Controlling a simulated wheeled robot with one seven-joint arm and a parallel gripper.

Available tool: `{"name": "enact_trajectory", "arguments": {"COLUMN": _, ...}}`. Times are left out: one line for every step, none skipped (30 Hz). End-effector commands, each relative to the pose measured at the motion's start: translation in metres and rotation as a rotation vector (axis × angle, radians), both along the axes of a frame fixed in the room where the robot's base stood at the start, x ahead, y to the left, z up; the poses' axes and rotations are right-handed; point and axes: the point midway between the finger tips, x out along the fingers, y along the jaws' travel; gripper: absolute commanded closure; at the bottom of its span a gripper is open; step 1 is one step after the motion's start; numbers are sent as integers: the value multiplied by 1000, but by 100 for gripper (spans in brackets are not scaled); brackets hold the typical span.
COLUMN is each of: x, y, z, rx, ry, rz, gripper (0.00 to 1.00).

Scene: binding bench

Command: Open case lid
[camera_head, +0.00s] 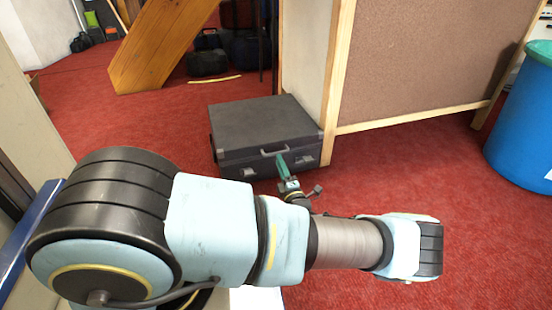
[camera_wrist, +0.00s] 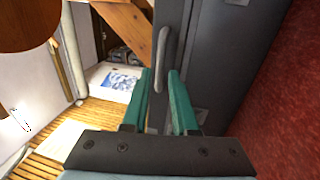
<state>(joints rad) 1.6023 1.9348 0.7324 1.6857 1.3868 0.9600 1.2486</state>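The dark grey case (camera_head: 262,122) lies on the red carpet in the head view, with its lid down. Its handle (camera_head: 276,150) is on the front face, with a metal latch (camera_head: 247,171) to its left. My gripper (camera_head: 281,157) is at the front of the case, close to the handle. In the wrist view my gripper (camera_wrist: 160,74) has its two green fingers apart, with a gap between them. The case (camera_wrist: 210,60) fills the middle right there, and its handle (camera_wrist: 163,50) is just beyond the fingertips. I cannot tell whether the fingers touch the case.
A brown panel with a wooden frame (camera_head: 342,70) stands right behind the case. A blue bin (camera_head: 525,130) is at the far right. A slanted wooden board (camera_head: 160,45) and dark bags (camera_head: 207,58) are behind. Red carpet (camera_head: 420,170) is clear right of the case.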

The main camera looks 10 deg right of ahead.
Motion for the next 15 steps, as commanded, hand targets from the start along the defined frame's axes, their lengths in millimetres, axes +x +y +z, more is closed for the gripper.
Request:
{"name": "enact_trajectory", "arguments": {"x": 10, "y": 2, "z": -2, "rx": 0, "ry": -2, "rz": 2, "gripper": 73}}
{"name": "enact_trajectory", "arguments": {"x": 15, "y": 3, "z": 0, "rx": -1, "ry": -1, "rz": 3, "gripper": 73}}
{"name": "enact_trajectory", "arguments": {"x": 21, "y": 4, "z": 1, "rx": -1, "ry": 0, "rz": 3, "gripper": 73}}
{"name": "enact_trajectory", "arguments": {"x": 26, "y": 4, "z": 2, "rx": 1, "ry": -1, "rz": 2, "gripper": 73}}
{"name": "enact_trajectory", "arguments": {"x": 30, "y": 5, "z": 3, "rx": 0, "ry": -1, "rz": 2, "gripper": 73}}
{"name": "enact_trajectory", "arguments": {"x": 34, "y": 5, "z": 4, "rx": -2, "ry": 0, "rz": 3, "gripper": 73}}
{"name": "enact_trajectory", "arguments": {"x": 37, "y": 5, "z": 5, "rx": -1, "ry": 0, "rz": 2, "gripper": 73}}
{"name": "enact_trajectory", "arguments": {"x": 40, "y": 5, "z": 6, "rx": -1, "ry": 1, "rz": 1, "gripper": 73}}
{"name": "enact_trajectory", "arguments": {"x": 43, "y": 6, "z": 7, "rx": -1, "ry": 1, "rz": 1, "gripper": 73}}
{"name": "enact_trajectory", "arguments": {"x": 45, "y": 6, "z": 7, "rx": -1, "ry": 1, "rz": 2, "gripper": 73}}
{"name": "enact_trajectory", "arguments": {"x": 47, "y": 7, "z": 8, "rx": -1, "ry": 1, "rz": 2, "gripper": 73}}
{"name": "enact_trajectory", "arguments": {"x": 48, "y": 7, "z": 8, "rx": -1, "ry": 1, "rz": 2, "gripper": 73}}
{"name": "enact_trajectory", "arguments": {"x": 49, "y": 7, "z": 9, "rx": -1, "ry": 1, "rz": 1, "gripper": 73}}
{"name": "enact_trajectory", "arguments": {"x": 49, "y": 7, "z": 9, "rx": -1, "ry": 1, "rz": 1, "gripper": 73}}
{"name": "enact_trajectory", "arguments": {"x": 49, "y": 7, "z": 9, "rx": -1, "ry": 1, "rz": 1, "gripper": 73}}
